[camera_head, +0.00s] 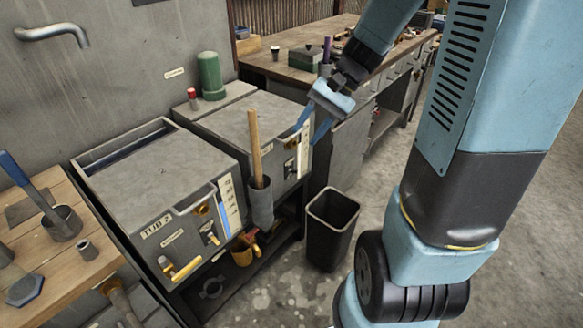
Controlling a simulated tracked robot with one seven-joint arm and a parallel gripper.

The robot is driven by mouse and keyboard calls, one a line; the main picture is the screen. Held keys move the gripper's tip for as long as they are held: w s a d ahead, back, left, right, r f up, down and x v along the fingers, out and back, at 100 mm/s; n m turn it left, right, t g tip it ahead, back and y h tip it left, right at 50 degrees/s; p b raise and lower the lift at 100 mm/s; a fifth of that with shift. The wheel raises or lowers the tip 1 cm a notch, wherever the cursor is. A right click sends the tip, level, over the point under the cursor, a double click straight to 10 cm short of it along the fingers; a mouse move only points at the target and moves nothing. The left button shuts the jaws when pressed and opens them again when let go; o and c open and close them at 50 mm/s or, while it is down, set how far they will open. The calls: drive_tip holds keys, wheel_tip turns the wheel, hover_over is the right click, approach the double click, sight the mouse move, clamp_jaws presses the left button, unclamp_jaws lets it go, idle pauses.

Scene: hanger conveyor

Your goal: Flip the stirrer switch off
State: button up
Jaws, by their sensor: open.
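Two grey tub units stand side by side against the wall. The near one (165,165) has a "TUB 2" label, and the far one (232,122) is partly behind a wooden-handled tool. Small dark switch-like controls show on the near front (210,238) and the far front (290,168). The labels are too small to tell which is the stirrer switch or how it is set. My gripper (305,137) is open and empty, its blue fingers pointing down near the far unit's right front corner. I cannot tell whether it touches the unit.
The wooden handle (254,145) stands in a grey holder (260,203) between the two fronts. A black bin (332,228) stands on the floor. A green cylinder (210,75) is behind the units. A wooden bench (60,265) is at left, a workbench (285,70) behind. Floor at right is clear.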

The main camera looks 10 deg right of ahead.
sight(296, 171)
drive_tip(key=w+d+f+m+t+y, duration=0.25)
drive_tip(key=w+f+m+y, duration=0.2)
drive_tip(key=w+f, duration=0.3)
drive_tip(key=w+d+f+m+t+y, duration=0.1)
drive_tip(key=w+f+m+t+y, duration=0.25)
drive_tip(key=w+f+m, duration=0.4)
drive_tip(key=d+f+m+t+h, duration=0.3)
drive_tip(key=d+f+m+t, duration=0.25)
drive_tip(key=f, duration=0.55)
drive_tip(key=d+f+m+t+h, duration=0.2)
drive_tip(key=d+f+m+t, duration=0.3)
drive_tip(key=f, duration=0.7)
drive_tip(key=shift+m+g, duration=0.35)
drive_tip(key=shift+m, duration=0.1)
drive_tip(key=x, duration=1.5)
drive_tip(key=shift+s+a, duration=0.2)
drive_tip(key=shift+a, duration=0.15)
drive_tip(key=shift+c, duration=0.4)
clamp_jaws()
drive_tip(key=shift+a, duration=0.3)
drive_tip(key=shift+d+f, duration=0.1)
drive_tip(key=shift+d, duration=0.1)
